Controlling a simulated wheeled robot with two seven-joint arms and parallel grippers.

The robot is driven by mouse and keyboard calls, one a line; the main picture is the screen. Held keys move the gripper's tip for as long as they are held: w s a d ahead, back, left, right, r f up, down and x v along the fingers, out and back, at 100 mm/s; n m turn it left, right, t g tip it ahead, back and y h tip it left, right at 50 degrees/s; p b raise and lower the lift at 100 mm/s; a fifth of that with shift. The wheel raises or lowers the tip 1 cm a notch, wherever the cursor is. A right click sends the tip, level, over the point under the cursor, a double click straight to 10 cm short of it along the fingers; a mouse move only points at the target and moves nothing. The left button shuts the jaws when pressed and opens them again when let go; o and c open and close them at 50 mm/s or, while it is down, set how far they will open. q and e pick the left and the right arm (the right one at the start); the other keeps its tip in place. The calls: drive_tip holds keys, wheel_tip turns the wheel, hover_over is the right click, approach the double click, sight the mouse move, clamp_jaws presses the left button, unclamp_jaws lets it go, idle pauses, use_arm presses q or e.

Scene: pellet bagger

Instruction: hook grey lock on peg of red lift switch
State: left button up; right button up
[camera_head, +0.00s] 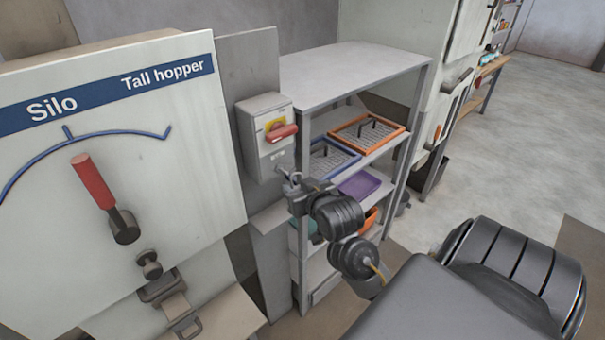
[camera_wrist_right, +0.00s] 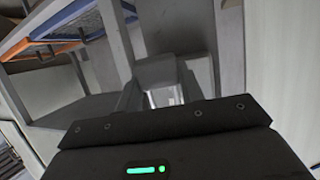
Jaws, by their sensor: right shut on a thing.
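The red lift switch (camera_head: 281,132) is a red handle on a yellow plate, on the front of a light grey box (camera_head: 258,150) fixed to a panel. My right gripper (camera_head: 296,188) is just below and in front of this box, shut on a small grey thing (camera_head: 290,178) that looks like the grey lock. The lock's upper end is close to the box's lower front; I cannot tell whether it touches the peg, which is too small to make out. In the right wrist view the gripper (camera_wrist_right: 160,95) shows its jaws, but the lock is not clear. My left gripper is out of view.
A grey shelf unit (camera_head: 350,75) stands right of the switch, with an orange-rimmed tray (camera_head: 398,128), a blue-rimmed tray (camera_head: 350,157) and a purple tray (camera_head: 375,181). The silo panel (camera_head: 190,120) with a red-handled lever (camera_head: 93,182) is at left. Open floor lies at right.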

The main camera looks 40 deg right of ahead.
drive_tip(key=w, duration=0.2)
drive_tip(key=w+b, duration=0.1)
drive_tip(key=w, duration=0.1)
drive_tip(key=shift+w+f, duration=0.1)
drive_tip(key=shift+f, duration=0.25)
drive_tip(key=shift+f, duration=0.15)
idle(0.7)
drive_tip(key=o, duration=0.9)
drive_tip(key=shift+o, duration=0.8)
drive_tip(key=shift+d, duration=0.15)
